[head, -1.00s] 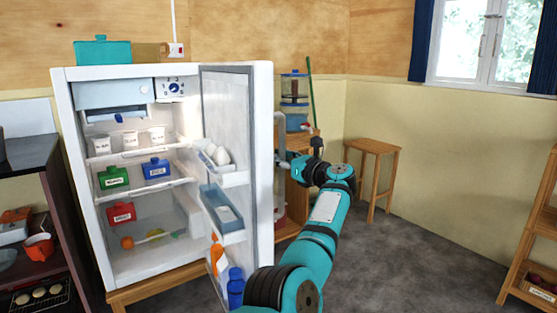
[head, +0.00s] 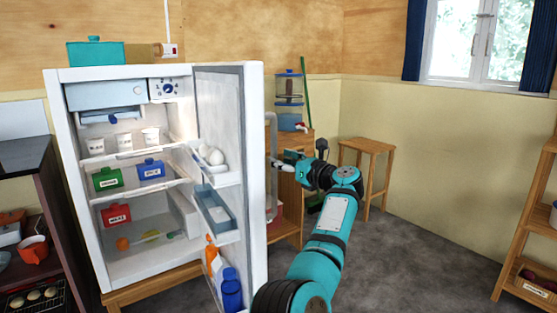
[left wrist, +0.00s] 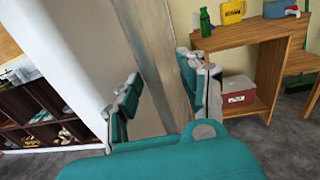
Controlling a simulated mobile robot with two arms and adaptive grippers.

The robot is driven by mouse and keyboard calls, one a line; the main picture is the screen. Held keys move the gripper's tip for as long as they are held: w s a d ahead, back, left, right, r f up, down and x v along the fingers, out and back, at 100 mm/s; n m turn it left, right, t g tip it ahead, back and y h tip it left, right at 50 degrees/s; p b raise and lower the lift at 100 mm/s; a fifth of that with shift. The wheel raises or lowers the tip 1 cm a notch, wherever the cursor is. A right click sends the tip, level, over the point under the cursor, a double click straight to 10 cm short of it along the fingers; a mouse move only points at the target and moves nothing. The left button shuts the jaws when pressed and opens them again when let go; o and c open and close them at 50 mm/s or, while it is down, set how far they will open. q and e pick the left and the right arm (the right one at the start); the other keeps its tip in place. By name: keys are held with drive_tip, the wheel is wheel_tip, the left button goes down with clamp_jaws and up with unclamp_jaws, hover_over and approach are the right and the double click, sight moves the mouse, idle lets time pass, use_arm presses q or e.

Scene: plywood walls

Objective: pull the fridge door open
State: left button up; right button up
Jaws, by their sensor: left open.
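The white fridge (head: 58,120) stands at the left in the head view, and its door (head: 230,120) is swung wide open, with the shelves inside in plain sight. The door's upright handle (head: 272,190) is on the door's outer face. My left gripper (head: 279,164) is open, just right of the handle at about its mid-height. Whether its fingertips touch the handle is hard to tell. In the left wrist view my open left gripper (left wrist: 158,66) has its two fingers spread in front of the pale door (left wrist: 75,50). My right gripper is not in view.
A wooden stand with a water dispenser (head: 290,100) is behind the door. A wooden stool (head: 367,148) stands in the corner. A dark shelf unit (head: 30,200) is left of the fridge and a wooden shelf (head: 525,235) at the right. The grey floor (head: 420,270) between is clear.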

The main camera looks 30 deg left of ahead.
use_arm(q)
drive_tip(key=v, duration=0.5)
drive_tip(key=shift+c, duration=0.4)
